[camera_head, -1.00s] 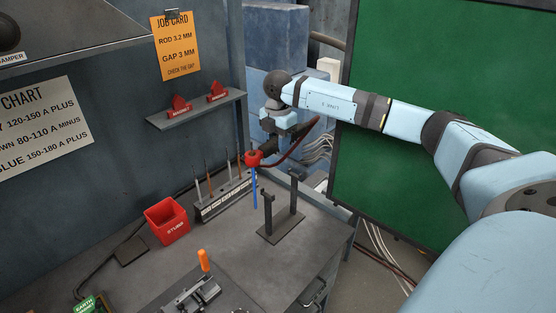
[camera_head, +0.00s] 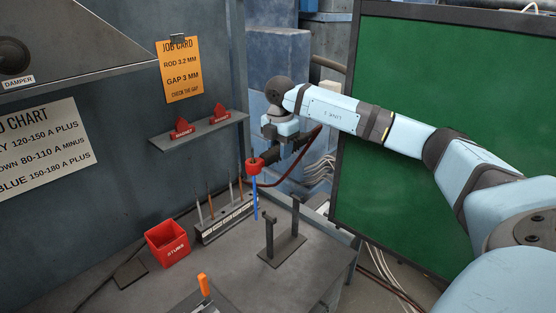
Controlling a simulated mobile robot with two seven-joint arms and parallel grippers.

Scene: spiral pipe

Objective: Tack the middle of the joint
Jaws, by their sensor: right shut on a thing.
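My right gripper (camera_head: 265,160) is shut on the red electrode holder (camera_head: 253,166), above the bench near the rod rack. A thin blue rod (camera_head: 255,200) hangs down from the holder, close to the dark two-post stand (camera_head: 282,247). A dark red cable runs from the holder up behind my right wrist. An orange handle (camera_head: 203,285) shows at the bottom edge; the fixture it belongs to is mostly cut off. The joint itself is not visible. My left gripper is out of view.
A rod rack (camera_head: 224,219) with several rods and a red stubs bin (camera_head: 168,244) stand along the back wall. A shelf (camera_head: 198,133) holds two red magnets. A green screen (camera_head: 440,130) stands behind my right arm. Bare bench (camera_head: 225,262) lies between bin and stand.

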